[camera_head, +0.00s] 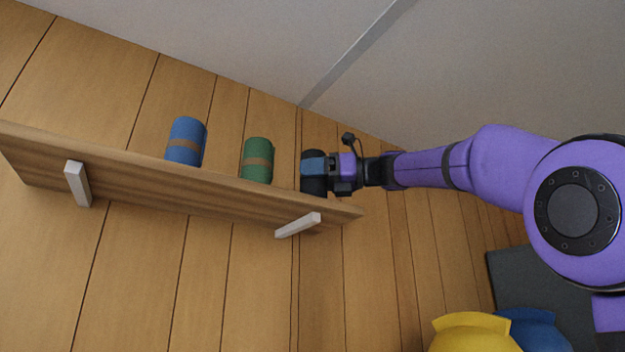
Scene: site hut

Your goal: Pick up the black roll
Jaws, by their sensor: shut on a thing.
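The black roll (313,187) is at the right end of a wooden wall shelf (130,187), to the right of a green roll. My gripper (318,168) reaches in from the right and is shut on the black roll. A blue-grey patch shows across the roll at the jaws; I cannot tell whether it is a band or a finger pad. The shelf edge lies just below the roll, and I cannot tell whether the roll still touches the shelf.
A green roll (258,148) and a blue roll (187,131), each with a brown band, stand on the shelf to the left. Pale brackets (78,184) hold the shelf to the plank wall. Yellow (474,334) and blue (540,330) objects sit at the lower right by a dark panel (555,285).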

